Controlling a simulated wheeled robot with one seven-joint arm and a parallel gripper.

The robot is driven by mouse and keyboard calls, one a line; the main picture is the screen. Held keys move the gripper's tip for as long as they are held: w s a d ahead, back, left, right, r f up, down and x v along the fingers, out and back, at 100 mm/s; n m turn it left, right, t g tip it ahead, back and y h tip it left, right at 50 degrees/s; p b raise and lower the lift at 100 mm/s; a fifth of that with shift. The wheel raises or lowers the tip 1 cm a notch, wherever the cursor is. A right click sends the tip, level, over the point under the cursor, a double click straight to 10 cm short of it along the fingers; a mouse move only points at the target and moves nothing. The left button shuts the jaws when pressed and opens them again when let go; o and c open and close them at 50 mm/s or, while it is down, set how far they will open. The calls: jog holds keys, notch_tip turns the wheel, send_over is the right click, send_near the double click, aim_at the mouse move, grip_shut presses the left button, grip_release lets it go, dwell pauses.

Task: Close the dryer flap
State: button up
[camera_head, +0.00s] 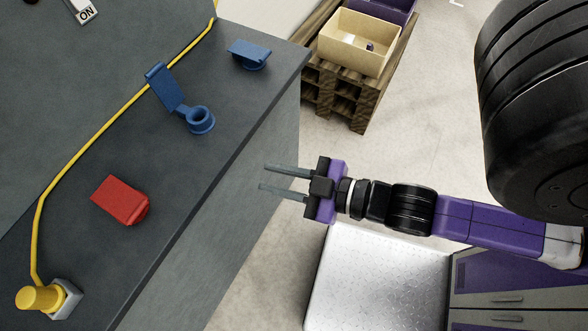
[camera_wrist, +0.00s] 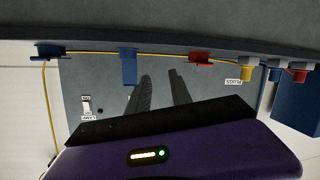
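The only flap that stands open is a blue lid (camera_head: 164,88) hinged to a round blue socket (camera_head: 200,121) on the dark counter top. It is raised and leans back from the socket, towards the grey panel. In the wrist view this blue flap (camera_wrist: 128,66) shows left of my fingers. No dryer label is readable, so I cannot confirm which socket is the dryer's. My gripper (camera_head: 276,179) is open and empty, its two fingers apart. It is off the counter's front edge, pointing at it, to the lower right of the open socket, touching nothing.
A closed blue socket (camera_head: 250,53) and a closed red one (camera_head: 122,202) flank the open one. A yellow plug (camera_head: 42,298) stands at lower left, with a yellow cable (camera_head: 110,120) running behind the sockets. A pallet (camera_head: 340,102) carries a cream bin (camera_head: 352,42).

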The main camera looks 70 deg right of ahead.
jog(key=shift+s+a+r+m+y, duration=0.2)
jog(key=shift+s+a, duration=0.25)
jog(key=shift+s, duration=0.35)
jog(key=shift+s+a+r+m+y, duration=0.15)
jog(key=shift+s+a, duration=0.3)
jog(key=shift+s, duration=0.3)
